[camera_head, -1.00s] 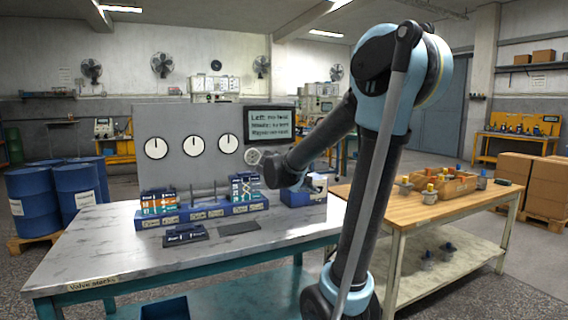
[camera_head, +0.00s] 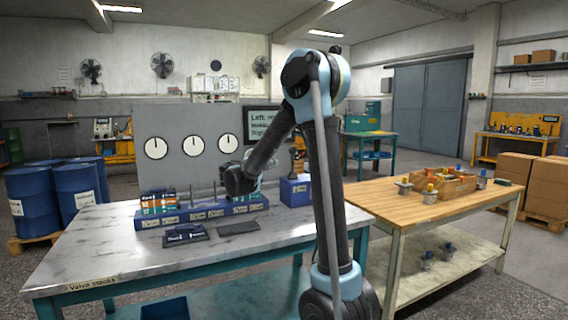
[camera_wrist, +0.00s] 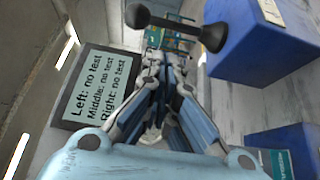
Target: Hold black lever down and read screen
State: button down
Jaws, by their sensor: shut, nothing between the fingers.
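The black lever (camera_wrist: 176,27) shows at the top of the wrist view as a bar with a ball at its left end, beside a blue box (camera_wrist: 268,40). The box also stands on the marble table in the head view (camera_head: 295,192). My gripper (camera_wrist: 158,62) is shut and empty, below the lever in the wrist picture; I see no clear contact. The screen (camera_wrist: 103,86) is at the left and reads "Left: no test, Middle: no test, Right: no test". In the head view my arm partly covers the screen (camera_head: 262,115) and hides the gripper's tips.
Three round gauges (camera_head: 192,146) are on the grey panel. A blue rack (camera_head: 155,217) with blocks and a dark tray (camera_head: 185,236) sit on the marble table (camera_head: 100,262). A wooden table (camera_head: 400,205) with a parts crate stands at right.

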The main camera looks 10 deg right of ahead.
aim_at(293, 158)
jog(key=shift+d, duration=0.1)
jog(key=x, duration=1)
jog(key=shift+s, duration=0.1)
